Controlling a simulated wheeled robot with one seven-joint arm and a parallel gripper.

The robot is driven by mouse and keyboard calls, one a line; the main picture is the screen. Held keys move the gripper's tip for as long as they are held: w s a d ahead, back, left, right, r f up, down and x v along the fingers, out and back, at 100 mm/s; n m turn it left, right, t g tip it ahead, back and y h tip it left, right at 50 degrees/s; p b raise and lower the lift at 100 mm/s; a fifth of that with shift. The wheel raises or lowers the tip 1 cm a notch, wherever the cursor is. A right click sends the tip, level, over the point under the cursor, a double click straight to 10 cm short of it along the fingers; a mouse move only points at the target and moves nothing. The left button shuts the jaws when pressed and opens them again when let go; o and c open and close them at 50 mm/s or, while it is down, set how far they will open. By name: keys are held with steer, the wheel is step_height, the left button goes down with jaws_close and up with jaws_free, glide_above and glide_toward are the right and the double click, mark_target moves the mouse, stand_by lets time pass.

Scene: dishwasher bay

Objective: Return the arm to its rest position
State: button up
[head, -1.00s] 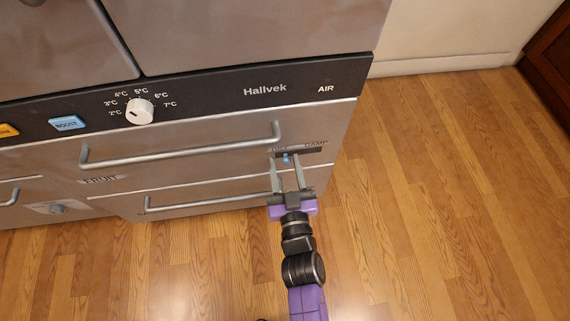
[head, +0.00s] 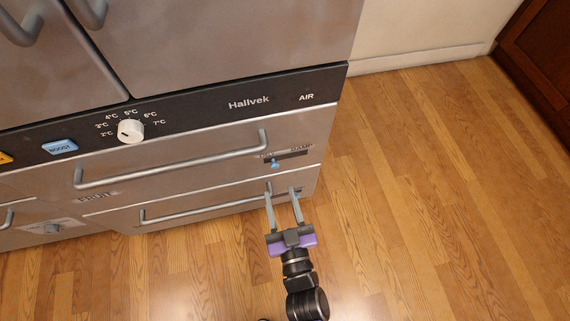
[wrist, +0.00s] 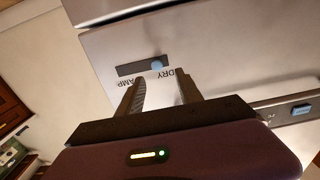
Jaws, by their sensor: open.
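My gripper (head: 283,192) is open and empty in the head view, low in front of the lower drawer's right end. In the wrist view its two fingers (wrist: 158,90) stand apart with nothing between them. Beyond the fingers is the slider slot (wrist: 130,69) with a small blue slider knob (wrist: 157,65), near the DRY end. The knob also shows in the head view (head: 275,164), above and apart from the fingertips. Part of my arm shows below the gripper.
The steel appliance has an upper drawer handle (head: 172,160), a lower drawer handle (head: 205,205), a white temperature dial (head: 130,131) and a blue BOOST button (head: 60,147). The wooden floor (head: 420,190) to the right is clear. A dark wooden cabinet (head: 540,65) stands at the upper right.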

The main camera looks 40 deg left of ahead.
stand_by(0.3)
steer(key=s+d+r+m+t+h, duration=0.25)
steer(key=d+r, duration=0.25)
steer(key=d, duration=0.6)
steer(key=s+d+r+m+t+h, duration=0.2)
steer(key=d+r+h, duration=0.3)
steer(key=d, duration=0.6)
steer(key=s+d+r+m+g+h, duration=0.1)
steer(key=s+d+r+m+h, duration=0.25)
steer(key=s+d, duration=0.35)
steer(key=s+d+r+m+h, duration=0.2)
steer(key=s+d+r+h, duration=0.15)
steer(key=s+d, duration=0.35)
step_height(320, 180, up, 25)
steer(key=w+p, duration=0.1)
steer(key=p, duration=2.4)
steer(key=shift+d+y+p, duration=0.3)
steer(key=shift+d+y, duration=0.05)
steer(key=shift+w, duration=0.1)
